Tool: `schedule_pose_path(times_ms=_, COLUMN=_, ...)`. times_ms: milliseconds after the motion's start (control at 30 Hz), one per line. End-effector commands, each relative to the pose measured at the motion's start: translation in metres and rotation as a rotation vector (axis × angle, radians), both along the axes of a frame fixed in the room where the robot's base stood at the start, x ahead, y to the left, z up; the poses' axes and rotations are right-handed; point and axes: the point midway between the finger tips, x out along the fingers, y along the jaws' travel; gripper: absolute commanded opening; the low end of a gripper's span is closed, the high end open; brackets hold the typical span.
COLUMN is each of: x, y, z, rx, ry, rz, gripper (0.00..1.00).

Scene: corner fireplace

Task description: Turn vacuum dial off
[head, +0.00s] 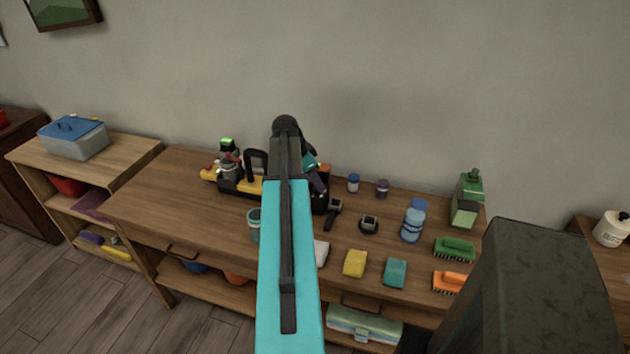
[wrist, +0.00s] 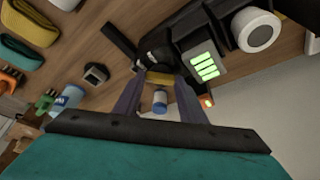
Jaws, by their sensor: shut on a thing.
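The vacuum (head: 243,187), a yellow and black machine, stands at the back of the wooden workbench, partly hidden by my teal arm. In the wrist view its black body (wrist: 225,35) carries a grey panel with green bars (wrist: 205,67) and a pale round knob (wrist: 256,31). My gripper (wrist: 160,76) reaches the vacuum, its two dark fingers on either side of a dark part with a yellow band. This part appears to be the dial (wrist: 159,59); its setting cannot be read. In the head view my gripper (head: 317,178) is by the vacuum's right end.
On the bench (head: 170,205) to the right are a blue bottle (head: 412,223), a yellow sponge (head: 355,263), a teal sponge (head: 396,273), a green brush (head: 454,249) and a green spray bottle (head: 467,199).

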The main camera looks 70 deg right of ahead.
Motion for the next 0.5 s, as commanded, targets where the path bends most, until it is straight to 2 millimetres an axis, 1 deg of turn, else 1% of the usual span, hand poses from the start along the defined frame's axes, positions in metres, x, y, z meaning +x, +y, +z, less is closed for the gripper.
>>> schedule_pose_path(times_ms=267, x=-0.0008, y=0.0033, z=-0.0006, rx=0.002, ry=-0.001, rz=0.050, gripper=0.15)
schedule_pose_path(times_ms=500, x=-0.0022, y=0.0046, z=-0.0008, rx=0.001, ry=-0.002, rz=0.170, gripper=0.15)
